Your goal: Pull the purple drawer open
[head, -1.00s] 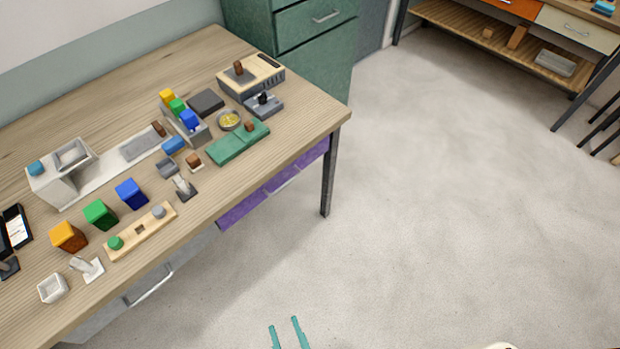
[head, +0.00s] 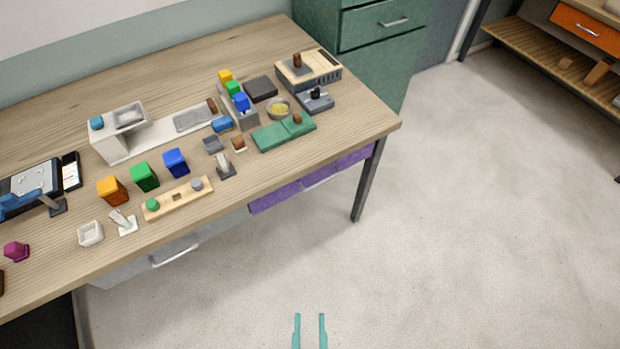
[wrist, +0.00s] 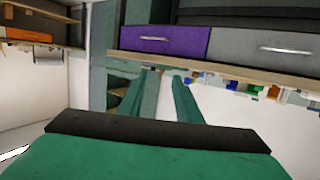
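The purple drawer (head: 276,198) sits shut under the front edge of the wooden table, toward its right end, with a pale bar handle (head: 320,179) on its front. In the wrist view the purple drawer (wrist: 184,46) appears upside down, with its handle (wrist: 156,38) facing me. My gripper (head: 309,318) is open and empty, its two teal fingers apart over the floor in front of the table. In the wrist view the gripper's fingers (wrist: 166,90) point toward the drawer area without touching it.
A grey drawer (wrist: 262,46) is beside the purple one. A table leg (head: 368,180) stands just right of the drawer. The tabletop (head: 330,150) holds coloured blocks, trays and small devices. A green cabinet (head: 385,45) is behind. The floor (head: 450,230) in front is clear.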

